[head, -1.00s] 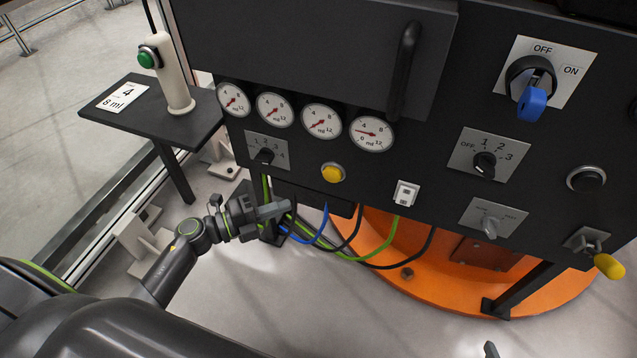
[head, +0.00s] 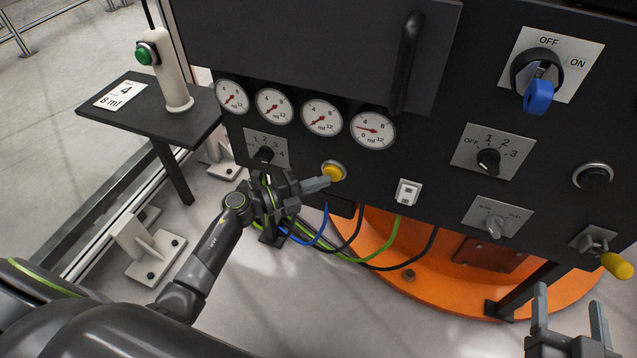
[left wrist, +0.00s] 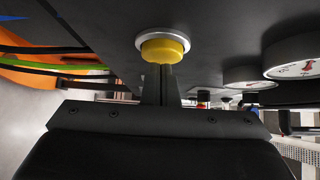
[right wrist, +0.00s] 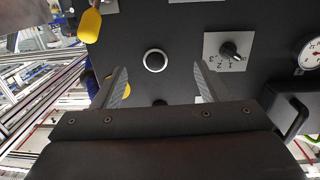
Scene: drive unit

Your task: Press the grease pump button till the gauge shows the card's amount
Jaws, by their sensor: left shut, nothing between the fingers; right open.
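The yellow pump button (head: 334,171) sits on the dark panel below the gauges. My left gripper (head: 326,182) is shut and empty, its fingertips at the button; in the left wrist view the tips are right by the yellow cap (left wrist: 163,50), and I cannot tell if they touch. The card (head: 121,95) reads 4 and 8 ml. It lies on the side shelf. My right gripper (head: 569,315) is open and empty.
A numbered selector knob (head: 265,153) is left of the button. A white rocker switch (head: 408,192) is to its right. A pendant with a green button (head: 147,54) stands on the shelf (head: 150,125). Blue, green and black cables hang below the panel. A yellow-tipped lever (head: 616,265) sticks out at right.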

